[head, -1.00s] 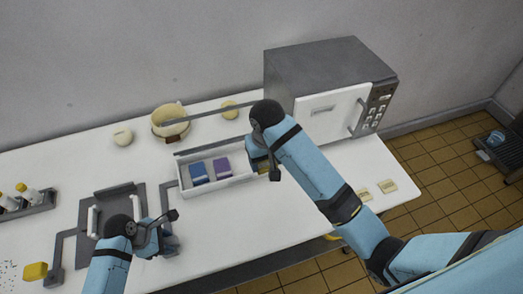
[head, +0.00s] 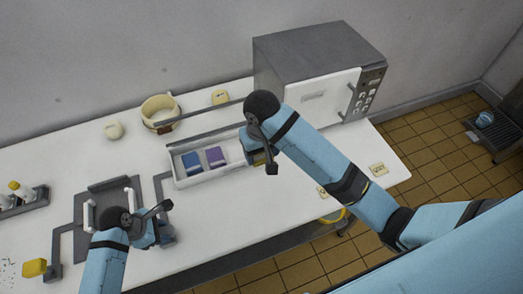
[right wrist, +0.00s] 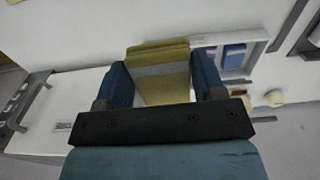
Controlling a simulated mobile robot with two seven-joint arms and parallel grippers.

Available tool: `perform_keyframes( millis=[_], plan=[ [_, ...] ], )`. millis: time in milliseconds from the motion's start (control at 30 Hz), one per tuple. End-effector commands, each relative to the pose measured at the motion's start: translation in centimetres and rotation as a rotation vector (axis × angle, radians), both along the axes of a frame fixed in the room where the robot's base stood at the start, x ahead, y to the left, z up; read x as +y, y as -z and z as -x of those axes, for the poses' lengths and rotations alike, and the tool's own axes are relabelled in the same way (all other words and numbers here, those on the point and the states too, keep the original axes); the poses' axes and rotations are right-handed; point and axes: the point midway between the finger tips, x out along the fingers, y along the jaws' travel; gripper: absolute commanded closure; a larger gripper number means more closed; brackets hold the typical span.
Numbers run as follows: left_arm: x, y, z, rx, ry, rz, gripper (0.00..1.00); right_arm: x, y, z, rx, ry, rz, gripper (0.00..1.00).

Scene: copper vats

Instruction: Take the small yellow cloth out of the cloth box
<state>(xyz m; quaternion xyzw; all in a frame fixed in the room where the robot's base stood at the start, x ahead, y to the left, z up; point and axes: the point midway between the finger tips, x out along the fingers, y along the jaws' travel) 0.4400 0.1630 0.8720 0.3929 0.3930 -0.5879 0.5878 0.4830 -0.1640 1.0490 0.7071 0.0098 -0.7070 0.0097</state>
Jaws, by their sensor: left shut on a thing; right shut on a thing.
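The cloth box (head: 198,183) is a long white open tray on the counter, with a blue cloth (head: 192,162) and a purple cloth (head: 215,156) inside. My right gripper (head: 259,157) is at its right end. The right wrist view shows this gripper (right wrist: 163,82) shut on a folded yellow cloth (right wrist: 160,55) with a pale band. In the head view the gripper mostly hides it, and I cannot tell its height over the box. My left gripper (head: 158,232) is shut near the grey tray; what it holds is not clear.
A microwave (head: 310,75) stands behind my right arm. A cream pot (head: 160,112) and round items stand behind the box. A grey tray (head: 110,195) with white handles and a bottle rack (head: 25,205) are left. The counter front of the box is clear.

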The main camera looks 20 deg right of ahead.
Motion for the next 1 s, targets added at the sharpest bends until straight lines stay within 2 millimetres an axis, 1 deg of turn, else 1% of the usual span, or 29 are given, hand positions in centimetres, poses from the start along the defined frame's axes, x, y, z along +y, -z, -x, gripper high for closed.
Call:
perform_keyframes(
  millis=[33, 633, 967, 1000],
  plan=[
    [0.0, -0.2, 0.1, 0.003, 0.000, 0.000, 0.88, 0.0, -0.3, 0.0, 0.000, 0.000, 0.000, 0.60],
    [0.0, -1.3, 0.1, 0.003, 0.001, 0.000, 0.88, 0.0, -2.1, 0.0, 0.000, 0.000, 0.000, 0.60],
    [0.0, -1.3, 0.1, 0.002, 0.001, 0.000, 0.88, 0.0, -2.2, 0.0, 0.000, 0.000, 0.000, 0.60],
    [0.0, -1.3, 0.1, 0.002, 0.001, 0.000, 0.55, 0.0, -2.2, 0.0, 0.000, 0.000, 0.000, 0.60]
  ],
)
